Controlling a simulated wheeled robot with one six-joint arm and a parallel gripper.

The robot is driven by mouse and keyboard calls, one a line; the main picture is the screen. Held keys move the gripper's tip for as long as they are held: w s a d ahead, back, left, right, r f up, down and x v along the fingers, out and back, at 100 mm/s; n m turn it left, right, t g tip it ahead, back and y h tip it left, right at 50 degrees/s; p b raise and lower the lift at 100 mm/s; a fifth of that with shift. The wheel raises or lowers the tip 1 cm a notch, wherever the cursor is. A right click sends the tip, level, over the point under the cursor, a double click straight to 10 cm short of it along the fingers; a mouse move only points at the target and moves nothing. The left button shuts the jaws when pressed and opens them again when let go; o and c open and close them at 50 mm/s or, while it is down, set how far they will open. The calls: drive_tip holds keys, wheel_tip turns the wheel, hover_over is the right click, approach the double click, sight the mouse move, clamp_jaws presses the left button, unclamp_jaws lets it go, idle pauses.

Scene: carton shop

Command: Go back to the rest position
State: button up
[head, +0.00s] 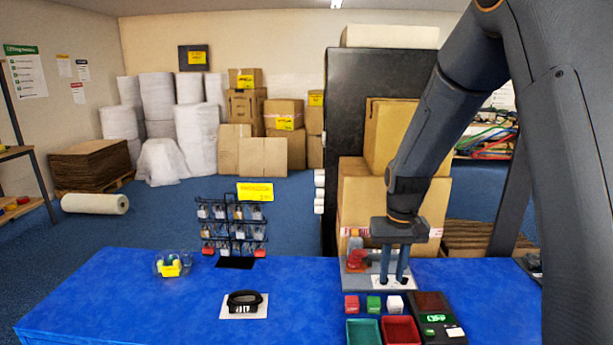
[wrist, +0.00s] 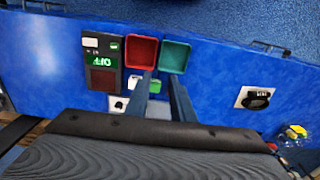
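My gripper (head: 396,282) points down above the back right of the blue table (head: 150,290). Its two fingers are apart with nothing between them. In the wrist view the gripper (wrist: 160,78) shows the same gap. A red cube (head: 351,303), a green cube (head: 373,304) and a white cube (head: 394,303) stand in a row on the table in front of the gripper. In the wrist view the fingers partly hide the cubes.
A green tray (head: 363,334), a red tray (head: 400,331) and a black box reading OFF (head: 437,318) stand at the front right. A red-and-grey device (head: 356,260) is behind the gripper. A hanging rack (head: 234,232), a jar (head: 172,264) and a black item (head: 244,299) stand left.

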drive_tip(key=s+a+f+b, duration=0.1)
drive_tip(key=s+b, duration=0.1)
drive_tip(key=s, duration=0.7)
drive_tip(key=s+f+b, duration=0.2)
drive_tip(key=s, duration=0.8)
drive_tip(key=shift+s+a+f+t, duration=0.15)
drive_tip(key=shift+s+a+t, duration=0.15)
drive_tip(key=shift+a, duration=0.1)
